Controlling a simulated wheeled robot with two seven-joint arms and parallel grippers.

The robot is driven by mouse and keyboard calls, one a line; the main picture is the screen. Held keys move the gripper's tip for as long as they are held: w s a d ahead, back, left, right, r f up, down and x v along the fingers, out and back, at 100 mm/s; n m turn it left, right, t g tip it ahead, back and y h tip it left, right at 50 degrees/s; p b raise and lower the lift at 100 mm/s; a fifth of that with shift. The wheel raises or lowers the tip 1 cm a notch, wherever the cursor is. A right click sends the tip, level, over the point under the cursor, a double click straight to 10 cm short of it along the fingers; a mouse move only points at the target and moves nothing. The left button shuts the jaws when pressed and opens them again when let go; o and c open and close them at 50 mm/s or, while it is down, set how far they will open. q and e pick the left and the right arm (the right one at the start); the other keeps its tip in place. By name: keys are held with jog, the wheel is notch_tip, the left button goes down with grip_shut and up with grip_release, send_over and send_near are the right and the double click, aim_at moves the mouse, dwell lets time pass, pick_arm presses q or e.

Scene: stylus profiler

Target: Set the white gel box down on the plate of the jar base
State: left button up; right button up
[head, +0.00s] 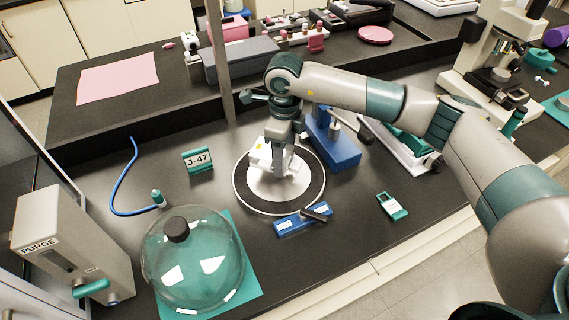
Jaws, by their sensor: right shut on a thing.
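The jar base (318,182) is a round disc with a dark ring, a white rim and a pale plate (262,194) in the middle. The gripper hides part of the box and plate, and I cannot tell whether the box touches the plate. My left gripper is not in view.
A glass bell jar (195,262) stands on a teal mat at the front left. A blue tray (300,220) lies at the base's front edge, and a blue stand (335,152) is behind right. A J-47 sign (198,160) and blue hose (118,196) are left.

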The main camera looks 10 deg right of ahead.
jog(key=shift+f+p, duration=0.3)
jog(key=shift+p, duration=0.1)
notch_tip(320, 180, down, 3)
jog(key=shift+r+p, duration=0.1)
jog(key=shift+p, duration=0.75)
jog(key=shift+f, duration=0.25)
jog(key=shift+f+b, duration=0.25)
jog(key=shift+b, duration=0.05)
jog(key=o, duration=1.6)
